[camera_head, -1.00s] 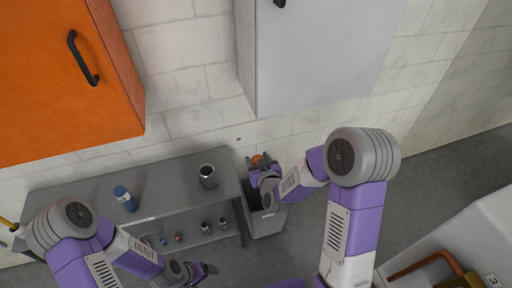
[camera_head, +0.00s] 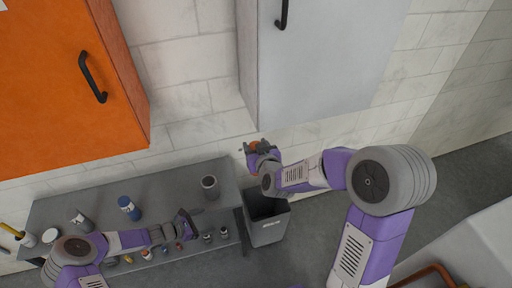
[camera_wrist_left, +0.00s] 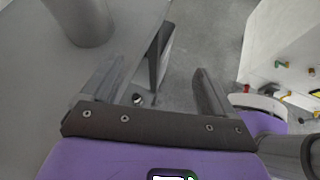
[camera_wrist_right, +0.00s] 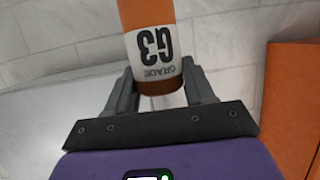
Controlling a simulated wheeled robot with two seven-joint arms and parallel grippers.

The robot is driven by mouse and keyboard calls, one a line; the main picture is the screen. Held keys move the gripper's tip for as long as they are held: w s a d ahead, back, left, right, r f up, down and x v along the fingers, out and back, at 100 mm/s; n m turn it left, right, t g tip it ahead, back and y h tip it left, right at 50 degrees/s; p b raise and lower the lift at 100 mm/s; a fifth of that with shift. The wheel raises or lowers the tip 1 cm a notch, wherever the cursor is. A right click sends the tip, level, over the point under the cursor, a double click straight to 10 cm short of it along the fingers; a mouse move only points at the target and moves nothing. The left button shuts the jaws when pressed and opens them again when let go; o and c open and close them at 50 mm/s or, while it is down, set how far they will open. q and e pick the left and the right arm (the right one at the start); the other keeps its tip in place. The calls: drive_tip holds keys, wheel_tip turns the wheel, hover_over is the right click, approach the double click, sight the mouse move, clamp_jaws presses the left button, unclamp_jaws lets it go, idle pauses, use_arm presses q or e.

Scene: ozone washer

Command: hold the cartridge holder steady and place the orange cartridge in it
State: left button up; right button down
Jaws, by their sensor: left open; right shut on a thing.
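The cartridge holder looks to be the grey, open-topped cylinder (camera_head: 210,187) standing upright on the grey table near its right end. It also shows in the left wrist view (camera_wrist_left: 88,20), at the top left. My left gripper (camera_head: 186,224) is open and empty in front of the holder, apart from it. My right gripper (camera_head: 258,148) is shut on the orange cartridge (camera_head: 262,144), right of and above the holder. In the right wrist view the cartridge (camera_wrist_right: 152,40) has a white band marked G3 and its far end is cut off.
A blue can (camera_head: 129,208) and a grey-white item (camera_head: 82,222) stand on the table (camera_head: 165,185). Several small items sit lower, below the table's front edge. A grey bin (camera_head: 266,230) stands right of the table. Orange (camera_head: 50,90) and grey cabinets (camera_head: 320,50) hang above.

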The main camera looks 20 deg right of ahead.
sight(207, 193)
use_arm(q)
drive_tip(key=w+a+r+n+t, duration=0.1)
drive_tip(key=w, duration=0.1)
drive_tip(key=w+a+r+n+t, duration=0.1)
drive_tip(key=w, duration=0.1)
drive_tip(key=w+a+n+t, duration=0.1)
drive_tip(key=w+n, duration=0.1)
drive_tip(key=w, duration=0.1)
drive_tip(key=shift+r+t+h, duration=0.3)
drive_tip(key=shift+r+h, duration=0.1)
drive_tip(key=shift+w+a, duration=0.1)
drive_tip(key=shift+w, duration=0.15)
drive_tip(key=b+x, duration=0.6)
drive_tip(key=x, duration=0.2)
drive_tip(key=shift+w+f, duration=0.1)
drive_tip(key=shift+w, duration=0.05)
use_arm(e)
wheel_tip(207, 193, down, 6)
drive_tip(key=shift+r, duration=0.1)
use_arm(q)
drive_tip(key=shift+w+d+b, duration=0.4)
drive_tip(key=shift+d+b, duration=0.05)
drive_tip(key=shift+d, duration=0.3)
use_arm(e)
drive_tip(key=shift+f, duration=0.45)
use_arm(q)
drive_tip(key=c, duration=0.6)
